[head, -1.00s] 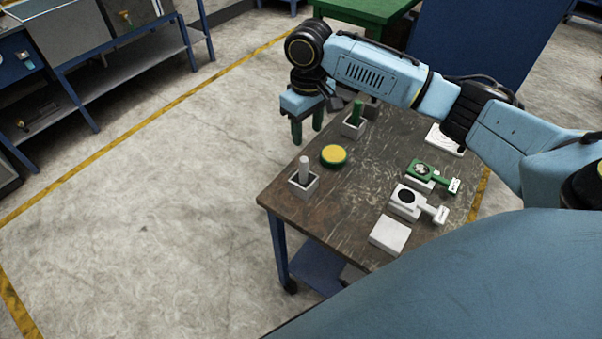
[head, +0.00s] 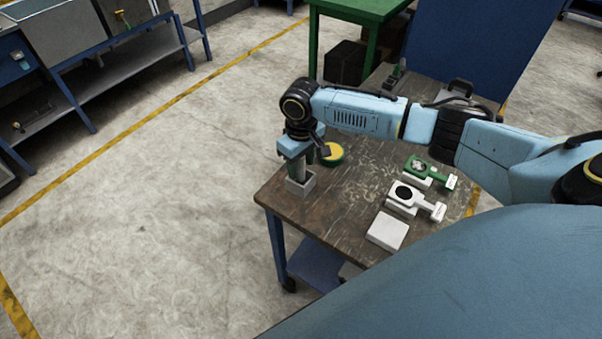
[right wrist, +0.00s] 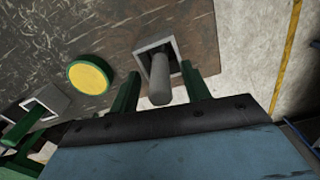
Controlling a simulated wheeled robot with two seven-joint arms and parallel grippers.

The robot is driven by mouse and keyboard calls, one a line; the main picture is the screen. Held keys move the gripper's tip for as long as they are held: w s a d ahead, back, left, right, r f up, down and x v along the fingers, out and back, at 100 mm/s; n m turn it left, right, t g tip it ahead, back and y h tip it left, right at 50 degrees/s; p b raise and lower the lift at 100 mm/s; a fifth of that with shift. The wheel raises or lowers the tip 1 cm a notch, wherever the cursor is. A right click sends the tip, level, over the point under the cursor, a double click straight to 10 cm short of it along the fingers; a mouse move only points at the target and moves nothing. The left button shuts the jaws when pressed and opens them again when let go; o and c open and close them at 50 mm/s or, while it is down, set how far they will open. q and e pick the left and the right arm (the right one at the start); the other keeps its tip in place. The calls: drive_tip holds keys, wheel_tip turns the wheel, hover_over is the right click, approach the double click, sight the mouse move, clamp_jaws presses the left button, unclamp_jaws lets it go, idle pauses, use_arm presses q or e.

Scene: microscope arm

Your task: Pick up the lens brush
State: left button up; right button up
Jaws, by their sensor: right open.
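A grey upright handle, which looks like the lens brush (right wrist: 160,82), stands in a square grey holder (head: 301,186) at the table's near left corner. The holder also shows in the right wrist view (right wrist: 141,56). My right gripper (head: 300,163) is over this holder, pointing down. In the right wrist view its two green fingers (right wrist: 160,92) are apart, with the handle between them and no clear contact. The handle is mostly hidden in the head view. A second holder (right wrist: 50,97) with a green handle (right wrist: 20,124) shows in the right wrist view. My left gripper is not in view.
A green-rimmed yellow disc (head: 334,153) lies beside my gripper on the table (head: 335,215). A green device (head: 424,170), a white device (head: 407,198) and a white block (head: 388,231) lie to the right. The floor left of the table is clear.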

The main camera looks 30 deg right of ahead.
clamp_jaws()
drive_tip(key=shift+r, duration=0.15)
